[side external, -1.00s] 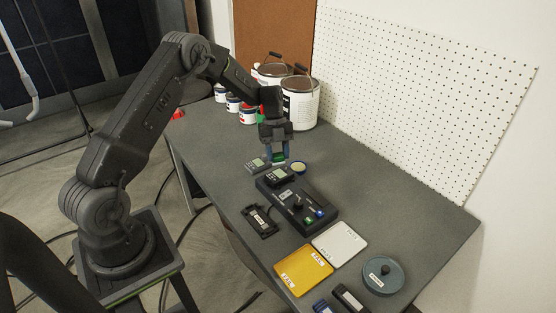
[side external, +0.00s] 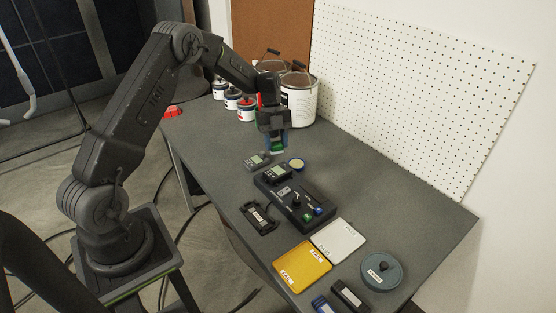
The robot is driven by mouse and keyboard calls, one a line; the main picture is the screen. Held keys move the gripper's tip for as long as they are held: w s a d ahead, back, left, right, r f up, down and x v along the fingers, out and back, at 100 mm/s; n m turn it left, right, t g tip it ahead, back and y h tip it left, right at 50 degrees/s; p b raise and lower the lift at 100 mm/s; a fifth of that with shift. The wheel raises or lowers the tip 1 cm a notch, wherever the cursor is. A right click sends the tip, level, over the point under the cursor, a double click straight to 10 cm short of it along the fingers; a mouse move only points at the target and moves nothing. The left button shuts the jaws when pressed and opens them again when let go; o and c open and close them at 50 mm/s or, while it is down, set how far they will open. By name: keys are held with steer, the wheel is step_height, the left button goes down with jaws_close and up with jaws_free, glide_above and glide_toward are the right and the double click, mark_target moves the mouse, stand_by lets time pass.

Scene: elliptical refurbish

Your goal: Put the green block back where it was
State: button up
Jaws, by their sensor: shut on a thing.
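My gripper (side external: 277,150) points down over the far part of the table and is shut on the green block (side external: 277,147). The green block shows between the fingertips, partly covered by them. It appears held a little above the table, behind the black test box and near a small grey meter (side external: 257,162). A round tin with a pale top (side external: 297,165) stands just to the right of and below the gripper in the picture.
The black box (side external: 306,212) carries a meter, a knob and buttons. A black cradle (side external: 260,219), yellow plate (side external: 302,266), white plate (side external: 338,240) and round grey-blue lidded thing (side external: 382,271) lie nearer. Paint cans (side external: 299,98) stand behind the gripper. The right side of the table is clear.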

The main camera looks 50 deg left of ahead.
steer(key=a+f+n+t+y, duration=0.3)
steer(key=a+n+t+y, duration=0.3)
steer(key=a+n, duration=1.65)
steer(key=w+d+f+n, duration=0.1)
steer(key=w+d+f, duration=0.1)
steer(key=w+d, duration=0.1)
steer(key=w+d+f+n, duration=0.2)
steer(key=w+d, duration=0.1)
steer(key=d, duration=0.1)
steer(key=w+d+f+n, duration=0.1)
steer(key=w+d+f, duration=0.2)
steer(key=shift+w+d, duration=0.25)
steer(key=shift+w, duration=0.1)
steer(key=shift+f, duration=1.95)
steer(key=shift+f, duration=0.1)
steer(key=o, duration=0.9)
